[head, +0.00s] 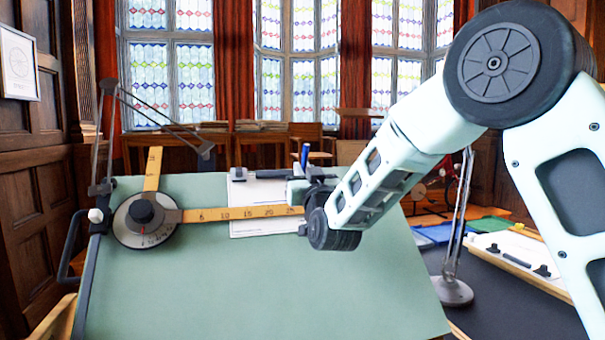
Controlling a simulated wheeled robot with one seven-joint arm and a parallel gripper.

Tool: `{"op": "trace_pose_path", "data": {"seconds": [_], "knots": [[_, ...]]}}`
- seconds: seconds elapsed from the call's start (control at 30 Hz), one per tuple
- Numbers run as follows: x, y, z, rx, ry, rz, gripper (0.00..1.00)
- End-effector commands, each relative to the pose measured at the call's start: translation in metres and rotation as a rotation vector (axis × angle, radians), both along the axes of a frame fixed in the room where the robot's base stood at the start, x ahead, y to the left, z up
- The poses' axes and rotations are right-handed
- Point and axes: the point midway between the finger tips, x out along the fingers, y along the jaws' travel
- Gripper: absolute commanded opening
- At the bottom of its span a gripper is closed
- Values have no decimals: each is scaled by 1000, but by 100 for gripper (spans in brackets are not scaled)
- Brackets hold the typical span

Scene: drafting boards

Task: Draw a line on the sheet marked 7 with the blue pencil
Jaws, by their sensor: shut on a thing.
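A white sheet (262,190) lies on the green drafting board (230,275), near its far edge. Its number cannot be read from here. A dark clip bar crosses the sheet's top edge. My gripper (298,187) is over the sheet's right side, close to the end of the yellow ruler. The blue pencil (305,154) stands roughly upright, its upper end rising above my gripper, which is shut on it. The fingers and the pencil's tip are hidden, so I cannot tell whether the tip touches the paper.
A drafting machine head (143,219) carries a long yellow ruler (222,214) across the sheet and a short one (153,168). A lamp stand (452,290) is right of the board. Another board with a white sheet (510,250) is at right. The green board's front is clear.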

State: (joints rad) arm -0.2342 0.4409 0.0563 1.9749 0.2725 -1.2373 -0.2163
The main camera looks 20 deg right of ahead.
Motion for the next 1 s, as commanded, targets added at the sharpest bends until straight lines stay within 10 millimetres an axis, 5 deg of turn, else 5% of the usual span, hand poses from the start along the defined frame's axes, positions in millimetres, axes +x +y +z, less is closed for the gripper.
{"op": "trace_pose_path", "data": {"seconds": [1.0], "knots": [[-7,-6,7,0,1,0,0]]}}
